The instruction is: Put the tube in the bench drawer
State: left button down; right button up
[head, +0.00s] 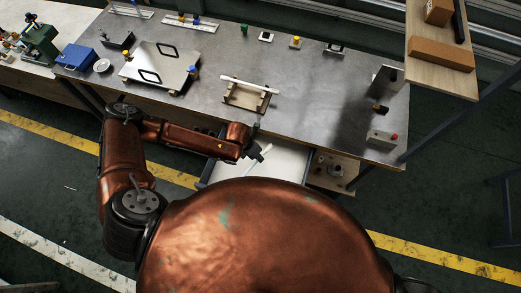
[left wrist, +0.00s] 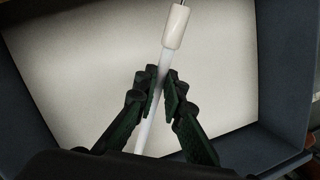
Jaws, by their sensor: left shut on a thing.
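My left gripper (head: 260,152) is shut on a slim white tube (head: 255,161) with a wider cream end piece. In the left wrist view the gripper (left wrist: 160,88) has the tube (left wrist: 152,112) between its fingertips, and the end piece (left wrist: 176,27) points to the top of the picture. The bench drawer (head: 289,164) is pulled out below the bench's front edge. Its pale floor (left wrist: 75,70) and grey-blue walls lie behind the tube, which is over the drawer. Whether the tube touches the floor, I cannot tell. My right gripper is out of view.
The grey bench top (head: 220,75) bears a wooden stand (head: 246,97) with a white bar across it, and a metal plate with black handles (head: 161,67). A small wooden shelf (head: 335,165) with items is right of the drawer. My copper body hides the drawer's near part.

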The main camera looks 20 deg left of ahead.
pick_arm(q)
jog(key=w, duration=0.4)
jog(key=shift+f, duration=0.55)
jog(key=shift+f, duration=0.15)
jog(key=c, duration=2)
grip_release()
jog(key=p+v, duration=0.1)
jog(key=v, duration=1.1)
